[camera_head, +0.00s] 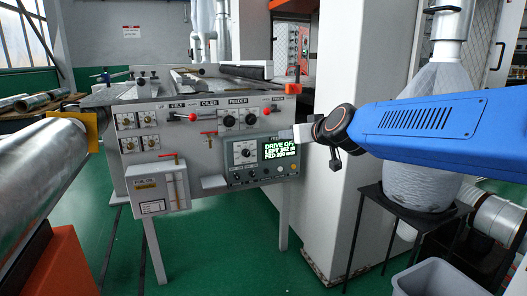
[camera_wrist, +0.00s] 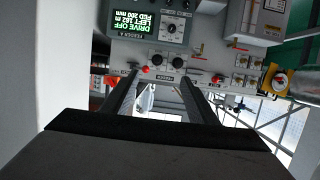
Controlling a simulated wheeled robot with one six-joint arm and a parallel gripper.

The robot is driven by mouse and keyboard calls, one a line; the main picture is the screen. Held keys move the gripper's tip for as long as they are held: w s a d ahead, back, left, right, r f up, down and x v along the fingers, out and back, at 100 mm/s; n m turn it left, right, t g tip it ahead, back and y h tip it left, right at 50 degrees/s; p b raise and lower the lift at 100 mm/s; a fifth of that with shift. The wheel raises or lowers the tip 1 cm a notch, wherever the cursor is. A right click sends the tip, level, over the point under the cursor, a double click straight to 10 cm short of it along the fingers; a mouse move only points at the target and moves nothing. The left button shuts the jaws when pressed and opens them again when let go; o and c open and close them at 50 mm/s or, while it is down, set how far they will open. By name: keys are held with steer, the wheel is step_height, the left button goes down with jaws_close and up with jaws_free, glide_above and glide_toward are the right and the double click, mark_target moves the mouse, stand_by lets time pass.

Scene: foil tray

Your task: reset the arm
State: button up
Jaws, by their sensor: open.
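My blue arm (camera_head: 430,125) reaches in from the right in the head view. Its dark wrist joint (camera_head: 338,125) and my gripper (camera_head: 290,133) are in front of the machine's control face. In the wrist view the two dark fingers of my gripper (camera_wrist: 157,82) are spread apart with nothing between them. The grey and white feeder machine (camera_head: 135,118) fills the middle left. Its control panel (camera_head: 240,178) has a lit screen (camera_head: 281,150) that reads DRIVE OFF. The screen also shows in the wrist view (camera_wrist: 157,27), upside down. I cannot tell the gap between gripper and panel.
A white column (camera_head: 345,220) stands beside the machine, close behind my arm. A dark stand (camera_head: 372,240) with a wrapped white bag (camera_head: 412,180) is under and behind the arm. A grey bin (camera_head: 445,278) is at the bottom right. A large metal roll (camera_head: 35,175) lies at the left. Green floor (camera_head: 215,250) is open in front.

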steer(key=s+d+f+m+g+h, duration=0.1)
steer(key=s+d+f+g, duration=0.2)
steer(key=s, duration=0.9)
steer(key=s+d+f+m+g+h, duration=0.1)
steer(key=s+d+f+g+h, duration=0.1)
steer(key=s+d+f, duration=0.7)
steer(key=s+d+f+m+g+h, duration=0.1)
steer(key=s+d+f+g, duration=0.3)
steer(key=s+f, duration=0.9)
steer(key=s+d, duration=0.3)
steer(key=s, duration=0.1)
steer(key=shift+s+f+m+h, duration=0.15)
steer(key=shift+f+m+h, duration=0.05)
steer(key=shift+m+h, duration=0.2)
